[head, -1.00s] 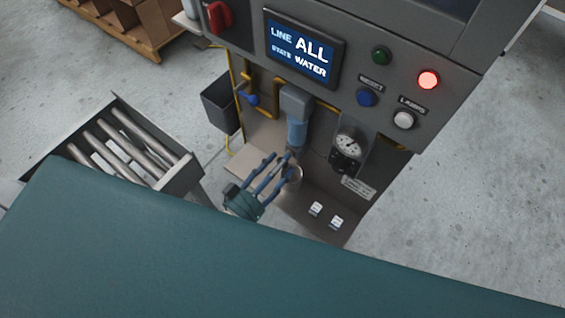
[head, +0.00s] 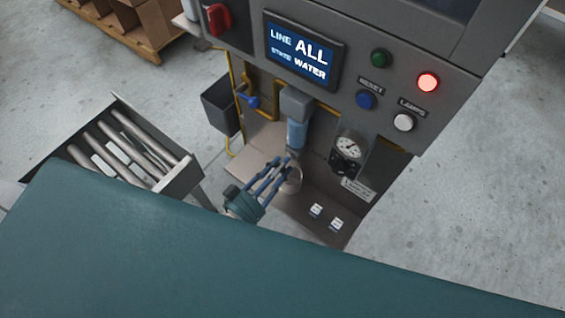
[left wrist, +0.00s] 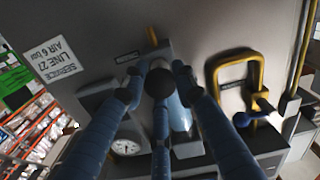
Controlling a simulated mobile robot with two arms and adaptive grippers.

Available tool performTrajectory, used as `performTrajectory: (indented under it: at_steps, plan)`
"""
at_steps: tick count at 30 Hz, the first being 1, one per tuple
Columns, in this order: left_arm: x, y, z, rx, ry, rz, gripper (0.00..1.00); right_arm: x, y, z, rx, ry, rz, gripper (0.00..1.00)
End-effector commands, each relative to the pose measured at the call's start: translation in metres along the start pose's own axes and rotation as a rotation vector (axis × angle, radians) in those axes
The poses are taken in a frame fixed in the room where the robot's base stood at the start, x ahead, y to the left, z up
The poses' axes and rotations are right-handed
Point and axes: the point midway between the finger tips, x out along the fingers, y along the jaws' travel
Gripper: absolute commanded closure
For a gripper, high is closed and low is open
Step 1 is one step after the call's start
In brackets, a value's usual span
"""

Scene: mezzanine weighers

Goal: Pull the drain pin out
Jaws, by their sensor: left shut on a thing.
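The blue filter bowl (head: 297,133) hangs under its grey head on the machine's recessed panel. It also shows behind the fingers in the left wrist view (left wrist: 181,118). My left gripper (head: 284,163) has its blue fingers drawn together just below the bowl. In the left wrist view its dark fingertips (left wrist: 155,80) are closed in at the bowl's lower end. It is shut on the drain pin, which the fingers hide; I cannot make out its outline. A clear round cup (head: 292,181) stands below the bowl, beside the fingers. My right gripper is not in view.
A pressure gauge (head: 348,147) sits right of the bowl. A yellow pipe with a blue valve handle (head: 252,101) is left of it. The screen (head: 301,50) reads "LINE ALL, STATE WATER"; a red lamp (head: 428,82) is lit. A tray of bars (head: 183,178) stands left.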

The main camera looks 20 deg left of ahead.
Motion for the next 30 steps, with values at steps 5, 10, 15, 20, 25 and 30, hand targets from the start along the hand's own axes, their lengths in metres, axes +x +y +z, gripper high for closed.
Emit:
performTrajectory:
  at_steps: [5, 10, 15, 20, 25, 30]
  plan:
    - [-0.016, -0.001, -0.002, 0.002, 0.002, 0.0, 1.0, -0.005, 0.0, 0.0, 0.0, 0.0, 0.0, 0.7]
    - [-0.016, -0.001, -0.001, 0.001, 0.002, -0.001, 1.0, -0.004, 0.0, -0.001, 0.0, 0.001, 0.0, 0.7]
    - [-0.016, -0.001, -0.001, 0.001, 0.001, -0.001, 0.52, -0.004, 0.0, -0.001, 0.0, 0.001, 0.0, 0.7]
    - [-0.015, -0.001, -0.001, 0.001, 0.0, -0.001, 0.52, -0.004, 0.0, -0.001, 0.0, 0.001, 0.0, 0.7]
    - [-0.021, -0.001, 0.0, 0.001, -0.001, -0.001, 0.52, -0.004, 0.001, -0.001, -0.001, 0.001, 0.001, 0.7]
    - [-0.048, -0.001, 0.001, 0.001, -0.004, -0.001, 0.52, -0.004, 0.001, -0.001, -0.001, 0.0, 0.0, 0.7]
